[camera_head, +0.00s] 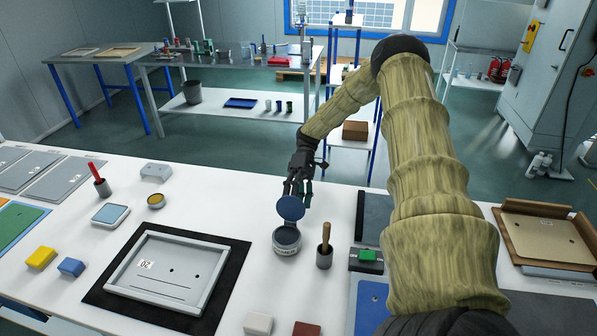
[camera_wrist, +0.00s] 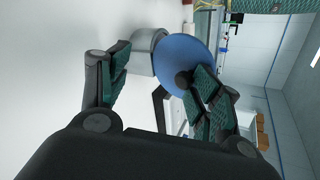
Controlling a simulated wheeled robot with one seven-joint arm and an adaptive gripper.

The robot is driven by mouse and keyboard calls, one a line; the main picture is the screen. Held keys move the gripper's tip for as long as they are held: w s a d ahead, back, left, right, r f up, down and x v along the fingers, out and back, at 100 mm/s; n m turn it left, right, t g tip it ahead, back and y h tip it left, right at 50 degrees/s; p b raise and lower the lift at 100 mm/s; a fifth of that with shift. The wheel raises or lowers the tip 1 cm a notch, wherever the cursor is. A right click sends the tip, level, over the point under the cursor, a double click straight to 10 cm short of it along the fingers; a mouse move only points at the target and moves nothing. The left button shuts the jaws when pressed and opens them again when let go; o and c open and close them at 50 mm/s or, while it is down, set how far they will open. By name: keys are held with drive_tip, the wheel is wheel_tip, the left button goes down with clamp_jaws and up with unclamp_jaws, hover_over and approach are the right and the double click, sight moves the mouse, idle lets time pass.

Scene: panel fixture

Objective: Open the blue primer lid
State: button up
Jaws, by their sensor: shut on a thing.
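The blue primer lid (camera_head: 291,208) is a round blue disc, tilted steeply up at the far side of its grey pot (camera_head: 287,246). The pot stands upright on the white table, its top uncovered with dark bluish contents. In the wrist view the lid (camera_wrist: 187,52) shows as a large blue disc beside the grey pot (camera_wrist: 143,50). My gripper (camera_head: 298,191) is behind the lid, shut on it. In the wrist view my gripper (camera_wrist: 155,68) has one finger against the lid by a dark knob; the other finger is near the pot. The exact contact is partly hidden.
A dark cup with a wooden-handled tool (camera_head: 324,254) stands just right of the pot. A framed panel (camera_head: 165,270) on a black mat lies to the left. A white block (camera_head: 257,323) and a brown block (camera_head: 306,328) lie in front. Table between is clear.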

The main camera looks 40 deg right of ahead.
drive_tip(key=shift+w+a, duration=0.1)
drive_tip(key=shift+a, duration=0.05)
drive_tip(key=shift+c, duration=0.5)
drive_tip(key=v, duration=1.2)
drive_tip(key=shift+d, duration=0.35)
drive_tip(key=shift+a+r, duration=0.2)
drive_tip(key=shift+r, duration=0.05)
drive_tip(key=shift+a, duration=0.1)
